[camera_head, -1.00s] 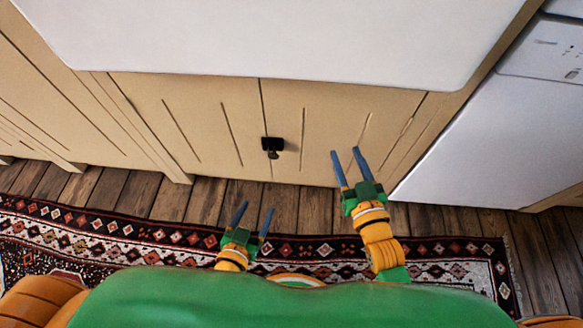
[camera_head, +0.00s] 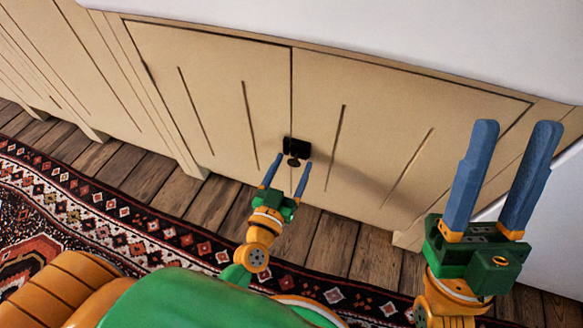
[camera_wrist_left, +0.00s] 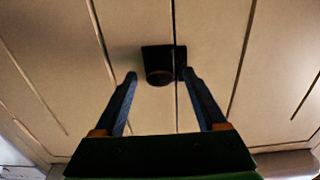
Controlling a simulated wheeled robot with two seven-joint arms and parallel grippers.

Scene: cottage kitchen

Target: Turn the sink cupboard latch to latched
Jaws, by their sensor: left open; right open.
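The sink cupboard latch (camera_head: 297,149) is a small black plate with a dark knob, at the seam between the two cream cupboard doors (camera_head: 225,95). It also shows in the left wrist view (camera_wrist_left: 160,62), ahead of and between the fingertips. My left gripper (camera_head: 290,168) is open, its blue fingertips just below the latch, one to each side of the knob in the picture. I cannot tell whether they touch it. The knob's turn angle is hard to make out. My right gripper (camera_head: 517,130) is open and empty, raised at the right, well away from the latch.
A white counter or sink front (camera_head: 400,30) overhangs the doors. A white appliance (camera_head: 562,230) stands at the right, partly behind my right gripper. A patterned rug (camera_head: 110,205) lies on the wooden floor (camera_head: 335,240) below the doors.

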